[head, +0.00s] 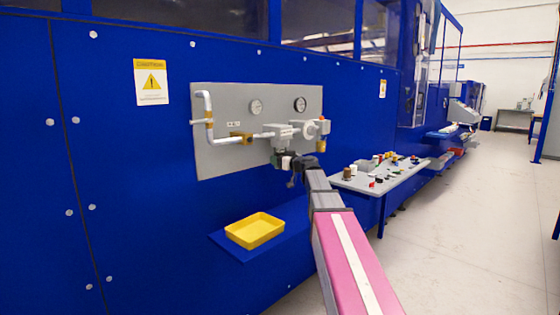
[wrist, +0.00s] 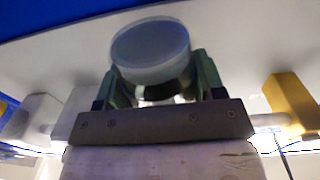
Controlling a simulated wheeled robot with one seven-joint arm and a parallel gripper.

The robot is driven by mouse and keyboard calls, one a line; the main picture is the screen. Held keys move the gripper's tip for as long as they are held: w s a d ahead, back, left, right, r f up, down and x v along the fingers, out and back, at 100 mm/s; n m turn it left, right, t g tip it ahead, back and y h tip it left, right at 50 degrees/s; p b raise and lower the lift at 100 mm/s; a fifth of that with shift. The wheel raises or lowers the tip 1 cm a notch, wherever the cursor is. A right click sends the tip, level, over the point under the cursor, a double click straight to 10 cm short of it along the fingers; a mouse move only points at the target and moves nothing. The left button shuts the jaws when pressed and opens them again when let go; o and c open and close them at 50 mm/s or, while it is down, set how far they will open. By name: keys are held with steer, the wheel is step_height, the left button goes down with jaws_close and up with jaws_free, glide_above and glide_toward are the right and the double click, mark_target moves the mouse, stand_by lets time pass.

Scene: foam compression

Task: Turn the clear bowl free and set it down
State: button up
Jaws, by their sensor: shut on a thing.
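The clear bowl (wrist: 150,48) is a round, cloudy, see-through cup, seen end-on in the wrist view. It sits under the grey valve body on the pipe line. My gripper (wrist: 155,80) has one dark green finger on each side of it and is shut on it. In the head view my gripper (head: 290,163) is at the grey panel (head: 222,160), just below the pipe's middle block (head: 276,135). The bowl is mostly hidden there by my gripper. I cannot tell whether the bowl is still joined to the body above.
A yellow tray (head: 262,218) stands on a blue shelf (head: 222,243) below the panel. A grey table (head: 365,187) with several small parts stands to the right of my arm. The floor at right is clear.

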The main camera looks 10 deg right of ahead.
steer(key=m+t+h, duration=0.1)
steer(key=m+h, duration=0.1)
steer(key=h, duration=0.1)
steer(key=shift+s+a+m+t+h, duration=0.1)
steer(key=shift+m+t+h, duration=0.2)
steer(key=shift+t, duration=0.1)
steer(key=shift+m+t+h, duration=0.6)
steer(key=shift+m+h, duration=0.6)
steer(key=shift+h, duration=0.6)
steer(key=o, duration=1.3)
steer(key=shift+c, duration=0.2)
